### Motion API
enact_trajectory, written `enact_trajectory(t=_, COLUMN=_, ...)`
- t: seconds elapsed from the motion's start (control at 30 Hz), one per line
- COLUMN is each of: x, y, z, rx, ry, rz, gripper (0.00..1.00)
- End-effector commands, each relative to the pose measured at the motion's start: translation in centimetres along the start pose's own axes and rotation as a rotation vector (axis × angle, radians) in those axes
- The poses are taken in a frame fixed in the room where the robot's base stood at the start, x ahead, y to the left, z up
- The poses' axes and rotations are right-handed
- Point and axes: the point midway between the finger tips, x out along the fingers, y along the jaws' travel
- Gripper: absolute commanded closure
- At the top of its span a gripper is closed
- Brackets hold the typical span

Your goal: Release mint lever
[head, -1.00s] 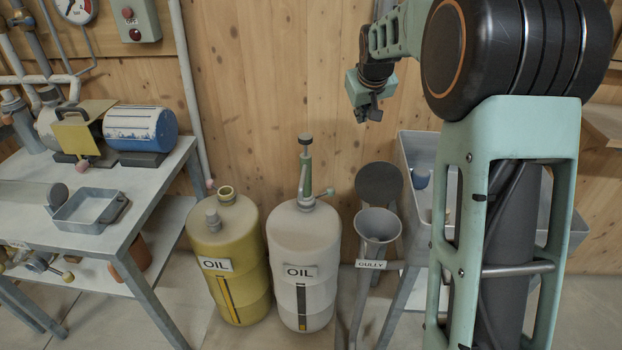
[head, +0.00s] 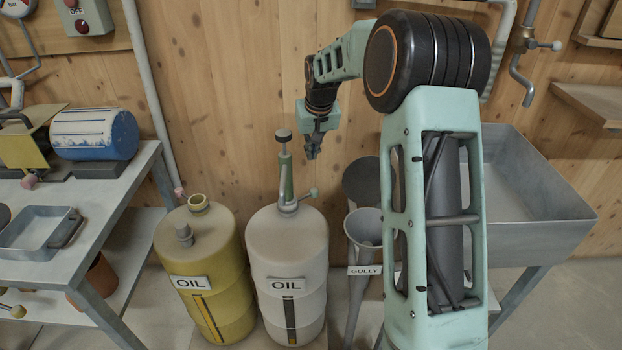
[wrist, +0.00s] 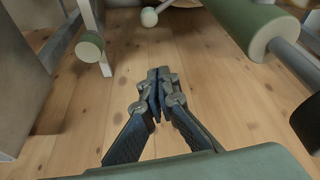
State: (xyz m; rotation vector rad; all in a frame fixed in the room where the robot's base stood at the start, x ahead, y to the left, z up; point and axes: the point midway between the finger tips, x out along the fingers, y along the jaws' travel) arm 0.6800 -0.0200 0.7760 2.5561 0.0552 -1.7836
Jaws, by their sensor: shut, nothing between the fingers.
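A green pump (head: 285,172) with a dark top knob stands on the white oil drum (head: 287,240). A short lever with a pale mint-green knob (head: 313,192) sticks out to the right at its foot; it is the likeliest mint lever. My gripper (head: 312,151) hangs in the air up and right of the pump, apart from the knob. In the wrist view my gripper (wrist: 158,88) is shut and empty. That view also shows a dull green knob (wrist: 90,46) and a green cylinder (wrist: 246,28); I cannot tell whether either belongs to the lever.
A yellow oil drum (head: 198,260) stands left of the white one. A gully funnel (head: 364,226) stands to the right, with a grey sink (head: 545,205) beyond. A workbench (head: 95,205) is at the left. The wooden wall (head: 225,90) is close behind.

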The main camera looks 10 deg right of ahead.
Motion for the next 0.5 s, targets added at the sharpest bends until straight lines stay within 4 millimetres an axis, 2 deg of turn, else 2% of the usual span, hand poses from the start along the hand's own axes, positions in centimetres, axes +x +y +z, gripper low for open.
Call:
enact_trajectory(t=0.17, x=1.6, y=0.0, z=0.1, rx=-0.001, ry=-0.002, rz=0.000, gripper=1.00)
enact_trajectory(t=0.5, x=8.9, y=-0.1, z=0.2, rx=-0.001, ry=-0.002, rz=-0.001, gripper=1.00)
